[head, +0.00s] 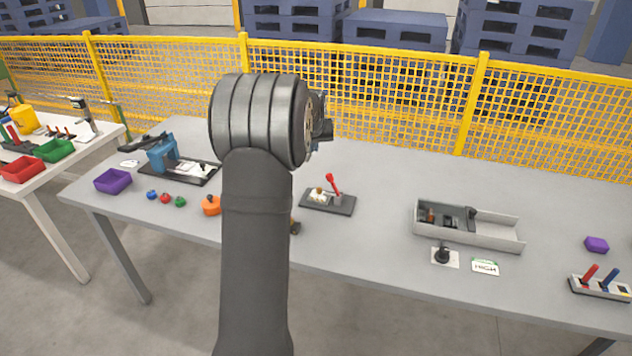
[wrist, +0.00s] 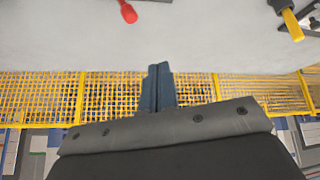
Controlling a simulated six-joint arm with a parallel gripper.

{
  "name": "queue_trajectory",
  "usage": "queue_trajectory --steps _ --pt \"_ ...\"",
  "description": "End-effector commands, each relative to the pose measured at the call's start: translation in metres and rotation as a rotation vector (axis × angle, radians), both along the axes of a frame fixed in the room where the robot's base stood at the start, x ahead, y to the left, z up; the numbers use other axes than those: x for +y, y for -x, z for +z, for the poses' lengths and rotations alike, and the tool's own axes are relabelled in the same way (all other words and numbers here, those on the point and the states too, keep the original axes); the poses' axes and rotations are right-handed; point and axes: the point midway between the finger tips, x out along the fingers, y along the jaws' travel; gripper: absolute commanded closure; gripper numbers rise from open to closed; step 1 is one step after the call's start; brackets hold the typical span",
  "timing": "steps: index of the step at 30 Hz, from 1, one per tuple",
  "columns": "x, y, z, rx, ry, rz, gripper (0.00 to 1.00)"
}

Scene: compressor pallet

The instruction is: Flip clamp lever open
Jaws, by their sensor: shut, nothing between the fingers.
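The clamp (head: 338,198) sits on a dark base plate (head: 345,210) near the middle of the table, with a small pale block beside it. Its red lever handle (head: 332,184) stands up and leans slightly left. A red knob (wrist: 128,12), likely the lever's tip, shows at the top edge of the wrist view; the rest is cut off there. My gripper (wrist: 159,68) is shut and empty, its two dark fingers side by side. The fingers are apart from the red knob. In the head view my arm hides most of the gripper.
A grey open tray (head: 495,232) with parts stands right of the clamp. Left are a blue device (head: 162,153), a purple bin (head: 113,180), small coloured knobs and an orange part (head: 211,205). A yellow mesh fence (head: 400,95) runs behind the table. Table behind the clamp is clear.

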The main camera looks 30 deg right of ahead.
Motion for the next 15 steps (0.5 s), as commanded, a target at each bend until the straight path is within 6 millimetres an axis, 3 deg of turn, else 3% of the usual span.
queue_trajectory --steps 6,15 --pt "0.007 -0.028 -0.046 -0.070 0.195 0.216 1.00" --pt "0.015 -0.044 -0.092 -0.112 0.533 0.432 1.00"
